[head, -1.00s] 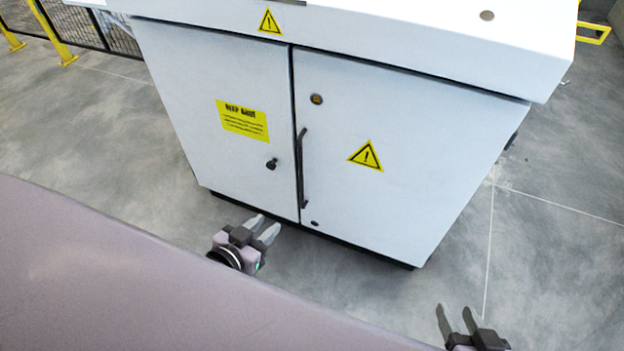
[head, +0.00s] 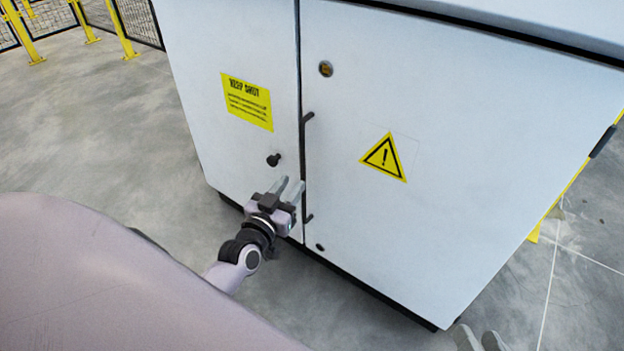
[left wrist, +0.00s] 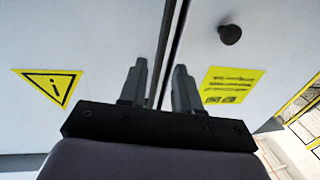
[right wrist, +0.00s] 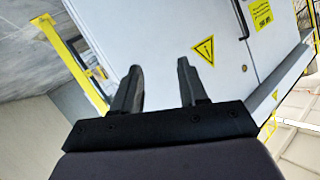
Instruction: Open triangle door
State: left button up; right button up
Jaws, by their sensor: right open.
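The triangle door (head: 450,130) is the white right-hand cabinet door with a yellow warning triangle (head: 384,158). It is closed, with a black bar handle (head: 303,150) upright along its left edge. My left gripper (head: 291,187) is open in front of the cabinet, by the lower part of the handle. In the left wrist view (left wrist: 159,85) its fingers straddle the line of the door seam, apart. I cannot tell whether the handle is between them. My right gripper (head: 478,340) is at the bottom edge, low and right; the right wrist view shows it open and empty (right wrist: 160,85).
The left door (head: 225,50) carries a yellow keep-shut label (head: 247,101) and a black knob (head: 273,160) close to my left gripper. Yellow posts and a fence stand at the far left. Grey floor (head: 100,130) is clear left of the cabinet.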

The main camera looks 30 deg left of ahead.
aim_at(302, 171)
pick_arm(q)
jog(key=w, duration=0.2)
jog(key=w+b, duration=0.1)
jog(key=w, duration=0.1)
jog(key=w+b, duration=0.1)
jog(key=w, duration=0.1)
jog(key=shift+w+a+f, duration=0.1)
jog(key=shift+a, duration=0.3)
jog(key=shift+w+b, duration=0.3)
jog(key=shift+w, duration=0.15)
pick_arm(e)
jog(key=shift+s+d+f+n+t, duration=0.15)
jog(key=shift+d+n+t, duration=0.35)
jog(key=shift+d, duration=0.4)
pick_arm(q)
grip_shut()
